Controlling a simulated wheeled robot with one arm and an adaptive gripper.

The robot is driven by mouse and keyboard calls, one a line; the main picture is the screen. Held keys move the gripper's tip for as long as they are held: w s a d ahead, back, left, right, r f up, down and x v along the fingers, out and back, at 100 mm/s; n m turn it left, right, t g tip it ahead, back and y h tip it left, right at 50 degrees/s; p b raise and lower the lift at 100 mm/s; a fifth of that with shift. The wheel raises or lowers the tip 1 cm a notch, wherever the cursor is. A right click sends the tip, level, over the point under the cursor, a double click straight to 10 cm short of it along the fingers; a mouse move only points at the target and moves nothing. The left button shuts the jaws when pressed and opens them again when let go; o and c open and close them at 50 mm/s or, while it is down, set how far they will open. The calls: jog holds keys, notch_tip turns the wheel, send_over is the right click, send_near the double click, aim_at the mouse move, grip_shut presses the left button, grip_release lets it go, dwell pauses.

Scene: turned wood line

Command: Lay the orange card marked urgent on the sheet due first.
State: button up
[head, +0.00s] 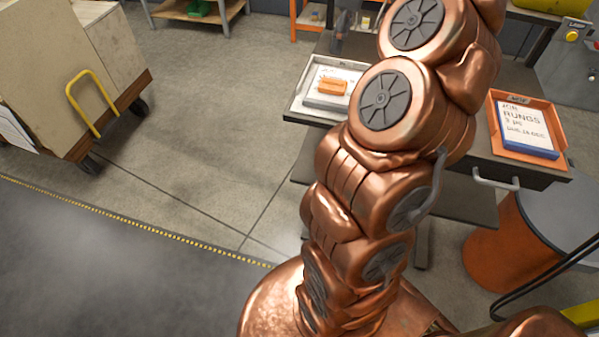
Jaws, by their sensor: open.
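A small orange card (332,86) lies on a pale sheet or pad (318,101) in a white tray (299,104) on the dark bench. Any mark on the card is too small to read. An orange tray (497,135) on the right of the bench holds a white sheet with a blue edge (530,127). Its writing includes "RUNGS" and a lower line that seems to give a due date, not surely readable. The writing on the sheet under the card is covered or too small. My copper arm crosses the middle and hides the bench between the trays. My gripper is not in view.
A wheeled cart (70,150) with boards and a yellow handle stands at the left. An orange drum-like bin (500,245) stands below the bench at the right. A drawer handle (497,182) sticks out from the bench front. The floor left of my arm is clear.

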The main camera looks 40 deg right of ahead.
jog(key=s+a, duration=0.3)
jog(key=a, duration=1.8)
jog(key=s+a+f+m+g, duration=0.1)
jog(key=s+a+f+m, duration=0.2)
jog(key=s, duration=0.7)
jog(key=s+a+f+m+g, duration=0.2)
jog(key=s+a+f+m, duration=0.2)
jog(key=s+a+f, duration=0.3)
jog(key=s+f, duration=0.1)
jog(key=s, duration=0.2)
jog(key=shift+a+f+h, duration=0.25)
jog(key=shift+a+h, duration=0.1)
jog(key=shift+h, duration=0.05)
jog(key=shift+c, duration=0.3)
